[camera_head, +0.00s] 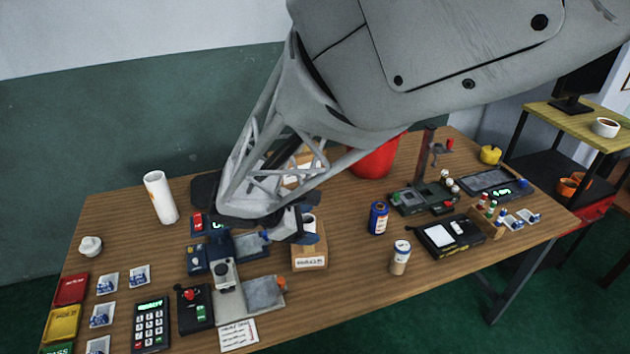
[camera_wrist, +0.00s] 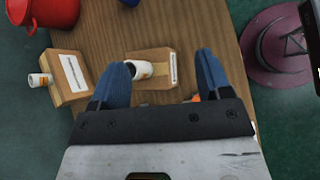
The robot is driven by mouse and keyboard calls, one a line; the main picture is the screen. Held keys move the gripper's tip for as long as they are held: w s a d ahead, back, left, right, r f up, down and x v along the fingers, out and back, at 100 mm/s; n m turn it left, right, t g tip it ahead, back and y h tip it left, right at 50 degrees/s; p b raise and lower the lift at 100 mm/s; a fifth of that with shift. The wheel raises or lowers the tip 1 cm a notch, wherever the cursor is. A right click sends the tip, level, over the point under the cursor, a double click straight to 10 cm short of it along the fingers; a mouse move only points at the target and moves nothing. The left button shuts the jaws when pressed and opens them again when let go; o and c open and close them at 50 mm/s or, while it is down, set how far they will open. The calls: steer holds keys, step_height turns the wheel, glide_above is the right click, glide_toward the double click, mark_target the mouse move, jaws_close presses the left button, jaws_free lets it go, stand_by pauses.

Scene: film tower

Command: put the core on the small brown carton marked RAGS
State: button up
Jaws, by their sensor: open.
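In the head view the core (camera_head: 309,224) is partly hidden by my gripper (camera_head: 298,225). My gripper (camera_wrist: 163,60) is open, its blue fingers on either side of the core, which is nearer the left finger.
A second labelled carton (camera_wrist: 66,84) and a red pot (camera_wrist: 56,12) show at left in the wrist view. A blue can (camera_head: 378,218) and a white-topped cup (camera_head: 400,258) stand right of the small carton. Devices crowd its left. A white roll (camera_head: 160,197) stands further left.

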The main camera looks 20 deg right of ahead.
steer(key=s+d+r+m+t+y, duration=0.1)
steer(key=s+r+m+y, duration=0.8)
steer(key=s+r+m, duration=0.3)
steer(key=s+m, duration=0.2)
steer(key=s, duration=0.2)
steer(key=shift+d+m+t+y, duration=0.2)
steer(key=shift+m+t+y, duration=0.1)
steer(key=shift+m+y, duration=0.1)
